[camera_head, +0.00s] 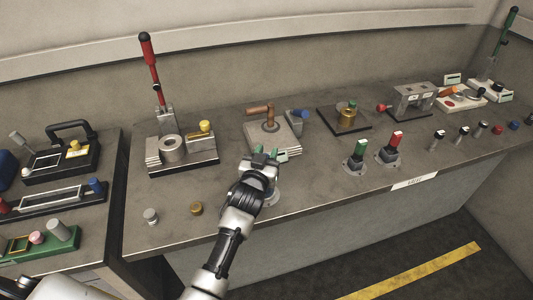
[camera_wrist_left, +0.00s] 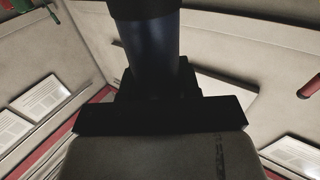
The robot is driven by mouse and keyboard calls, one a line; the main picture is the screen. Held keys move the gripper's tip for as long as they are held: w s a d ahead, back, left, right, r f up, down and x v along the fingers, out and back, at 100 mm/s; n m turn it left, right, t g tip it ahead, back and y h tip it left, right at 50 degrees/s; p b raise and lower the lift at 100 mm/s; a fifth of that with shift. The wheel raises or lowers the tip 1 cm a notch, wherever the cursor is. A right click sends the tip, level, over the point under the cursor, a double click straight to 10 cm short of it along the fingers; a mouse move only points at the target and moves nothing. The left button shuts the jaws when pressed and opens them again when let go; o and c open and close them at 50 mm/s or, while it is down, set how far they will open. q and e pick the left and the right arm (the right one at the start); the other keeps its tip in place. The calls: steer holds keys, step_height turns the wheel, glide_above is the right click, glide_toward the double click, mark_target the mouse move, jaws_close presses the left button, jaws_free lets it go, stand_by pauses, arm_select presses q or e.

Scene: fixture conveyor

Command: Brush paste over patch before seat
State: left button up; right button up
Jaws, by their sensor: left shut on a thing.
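My left gripper (camera_head: 266,157) is over the front middle of the bench, just in front of a pale plate stack (camera_head: 285,142) with a brown handle. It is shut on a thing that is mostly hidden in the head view. In the left wrist view a dark blue cylinder (camera_wrist_left: 150,50) with a black block at its base fills the middle; it appears to be the held thing. A round grey holder (camera_head: 270,198) shows under the gripper. Green-topped (camera_head: 359,152) and red-topped (camera_head: 393,142) tools stand upright in similar holders to the right. I cannot make out the paste or patch.
A red-lever press fixture (camera_head: 168,150) stands left, a brass cylinder on a dark plate (camera_head: 346,118) behind right. A grey block with a blue knob (camera_head: 298,120) is close beyond the gripper. Small grey (camera_head: 151,216) and brass (camera_head: 196,208) parts sit at the front-left edge.

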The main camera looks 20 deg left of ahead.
stand_by(0.3)
arm_select(q)
step_height(320, 180, up, 7)
steer(key=p, duration=0.6)
stand_by(0.8)
steer(key=shift+s+f, duration=0.3)
steer(key=shift+f, duration=0.05)
steer(key=s+a+f+b, duration=0.1)
steer(key=s+b, duration=0.2)
steer(key=s, duration=0.8)
steer(key=s+a+f+b, duration=0.1)
steer(key=s+b, duration=0.2)
steer(key=s, duration=0.8)
steer(key=shift+s+f, duration=0.25)
steer(key=shift+s, duration=0.1)
